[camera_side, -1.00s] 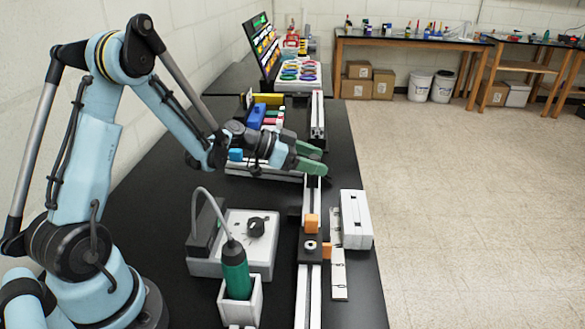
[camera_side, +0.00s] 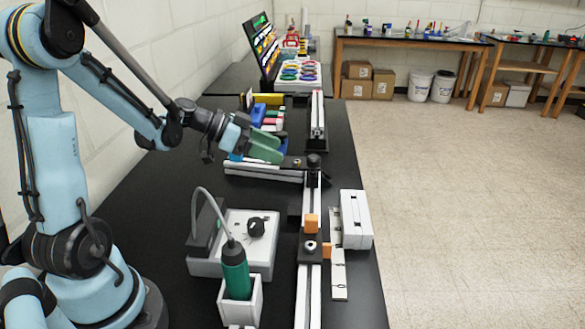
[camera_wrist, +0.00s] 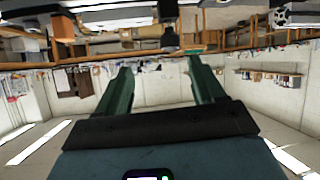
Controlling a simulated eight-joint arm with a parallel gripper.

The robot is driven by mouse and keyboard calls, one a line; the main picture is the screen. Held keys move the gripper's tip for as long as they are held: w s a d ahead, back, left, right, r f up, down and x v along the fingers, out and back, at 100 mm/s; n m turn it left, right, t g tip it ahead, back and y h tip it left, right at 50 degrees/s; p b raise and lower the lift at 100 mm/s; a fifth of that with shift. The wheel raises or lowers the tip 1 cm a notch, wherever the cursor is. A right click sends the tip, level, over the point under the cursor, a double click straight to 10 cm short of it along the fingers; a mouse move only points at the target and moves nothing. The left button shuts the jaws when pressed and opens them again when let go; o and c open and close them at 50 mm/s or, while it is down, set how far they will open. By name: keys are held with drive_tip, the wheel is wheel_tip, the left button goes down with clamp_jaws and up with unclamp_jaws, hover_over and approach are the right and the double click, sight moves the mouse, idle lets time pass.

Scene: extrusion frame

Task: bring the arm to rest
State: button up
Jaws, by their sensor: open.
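My gripper (camera_side: 270,148) is in the side view, held above the black workbench (camera_side: 168,212) near the cross rail (camera_side: 262,172). Its green fingers point right and slightly down. In the wrist view my gripper (camera_wrist: 160,82) shows two green fingers spread apart with nothing between them. My gripper is open and empty. The wrist view looks out over the room, which appears upside down.
The long rail (camera_side: 309,288) carries an orange-and-black clamp (camera_side: 312,246). A white block (camera_side: 356,220) sits at the right edge.

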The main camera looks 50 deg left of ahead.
drive_tip(key=shift+s+d+r+n+g+y, duration=0.15)
drive_tip(key=shift+s+d+n+g+y, duration=0.3)
drive_tip(key=shift+s+d+n+y, duration=1)
drive_tip(key=shift+s+d+r+n+g+y, duration=0.15)
drive_tip(key=shift+s+d+n+g+y, duration=0.7)
drive_tip(key=shift+s+d, duration=1.2)
drive_tip(key=shift+s+d+r+n+g+y, duration=0.15)
drive_tip(key=shift+s+d+n+y, duration=0.75)
drive_tip(key=shift+s+d+y, duration=0.85)
